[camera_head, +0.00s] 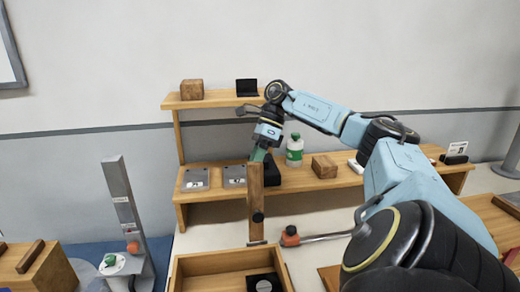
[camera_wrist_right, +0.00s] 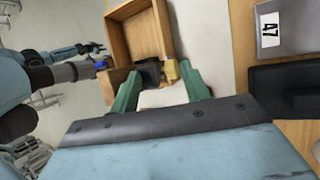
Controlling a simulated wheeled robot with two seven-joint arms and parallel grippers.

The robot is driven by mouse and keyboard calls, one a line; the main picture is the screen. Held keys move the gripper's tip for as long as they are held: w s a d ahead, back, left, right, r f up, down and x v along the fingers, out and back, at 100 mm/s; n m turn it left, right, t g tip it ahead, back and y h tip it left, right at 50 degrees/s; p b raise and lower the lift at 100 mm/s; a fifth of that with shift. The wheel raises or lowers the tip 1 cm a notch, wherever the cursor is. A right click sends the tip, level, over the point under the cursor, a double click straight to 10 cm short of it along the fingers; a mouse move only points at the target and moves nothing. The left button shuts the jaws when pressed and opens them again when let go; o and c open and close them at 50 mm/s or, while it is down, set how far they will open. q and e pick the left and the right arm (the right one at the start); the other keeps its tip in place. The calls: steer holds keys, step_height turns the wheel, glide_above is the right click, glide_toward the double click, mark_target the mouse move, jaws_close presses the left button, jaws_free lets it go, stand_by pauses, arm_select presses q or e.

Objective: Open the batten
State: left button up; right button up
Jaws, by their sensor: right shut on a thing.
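The batten (camera_head: 256,205) is a brown wooden strip standing upright behind the open wooden tray, with a dark round knob on its lower part. My right gripper (camera_head: 259,156) is at the batten's top end and is shut on it. In the right wrist view its green fingers (camera_wrist_right: 162,88) show on either side, with a small yellowish piece and a dark piece between them. What looks like my left gripper (camera_wrist_right: 92,48) is small and far off in that view, and its jaws are unclear.
The wooden tray (camera_head: 215,262) holds a dark block with a round face. A shelf unit (camera_head: 220,101) behind carries grey devices, a green-and-white bottle (camera_head: 294,150) and wooden blocks. An orange-headed tool (camera_head: 290,237) lies right of the batten. A grey post (camera_head: 122,205) stands at left.

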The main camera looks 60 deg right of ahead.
steer(key=p+v, duration=0.6)
steer(key=v, duration=0.7)
steer(key=shift+r, duration=0.25)
steer(key=shift+s, duration=0.1)
